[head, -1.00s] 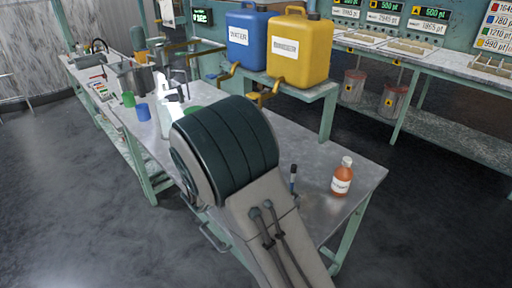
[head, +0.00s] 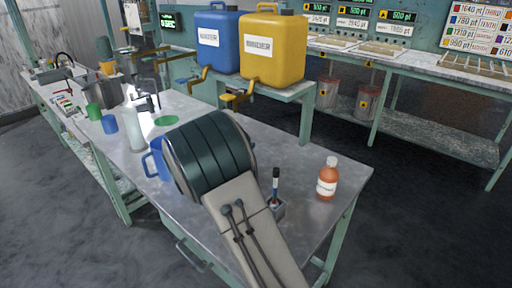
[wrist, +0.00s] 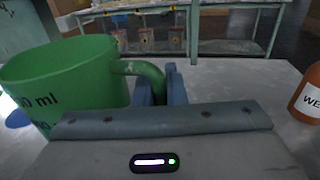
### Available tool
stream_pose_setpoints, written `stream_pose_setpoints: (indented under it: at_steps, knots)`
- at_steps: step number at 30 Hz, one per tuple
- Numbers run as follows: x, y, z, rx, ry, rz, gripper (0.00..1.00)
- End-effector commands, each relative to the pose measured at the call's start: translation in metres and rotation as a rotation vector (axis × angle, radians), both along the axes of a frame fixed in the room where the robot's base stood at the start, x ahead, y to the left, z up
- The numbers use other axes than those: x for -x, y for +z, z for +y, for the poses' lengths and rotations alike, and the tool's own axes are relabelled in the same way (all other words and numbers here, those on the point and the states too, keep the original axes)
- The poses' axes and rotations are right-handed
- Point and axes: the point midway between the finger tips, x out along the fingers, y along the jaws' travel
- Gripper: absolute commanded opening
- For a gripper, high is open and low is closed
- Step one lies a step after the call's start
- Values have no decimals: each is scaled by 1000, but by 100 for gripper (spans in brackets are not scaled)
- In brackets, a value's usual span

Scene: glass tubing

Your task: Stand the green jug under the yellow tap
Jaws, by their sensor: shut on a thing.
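The green jug (wrist: 65,85) stands upright, large at the left of the wrist view, with volume marks on its side. My gripper (wrist: 160,85) is shut on its handle, which passes between the two blue-grey fingers. I cannot tell whether the jug is clear of the table.
An orange-brown bottle (head: 327,180) and a marker in a holder (head: 276,186) stand at right. A blue container (head: 217,40) with its own tap (head: 195,78) adjoins the yellow one.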

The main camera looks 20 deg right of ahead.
Motion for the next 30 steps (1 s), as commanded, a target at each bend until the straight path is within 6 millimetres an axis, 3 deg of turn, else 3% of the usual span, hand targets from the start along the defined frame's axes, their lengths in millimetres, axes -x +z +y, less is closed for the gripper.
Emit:
stream_pose_setpoints:
  at_steps: [1,6,16,21,30]
  knots:
    - [-10,1,-12,2,-5,-2,0]
    - [-33,1,-34,1,-2,-1,0]
    - [-54,1,-55,1,-3,-1,0]
    - [-52,-31,-53,2,0,4,0]
    - [-52,-35,-52,0,0,-1,0]
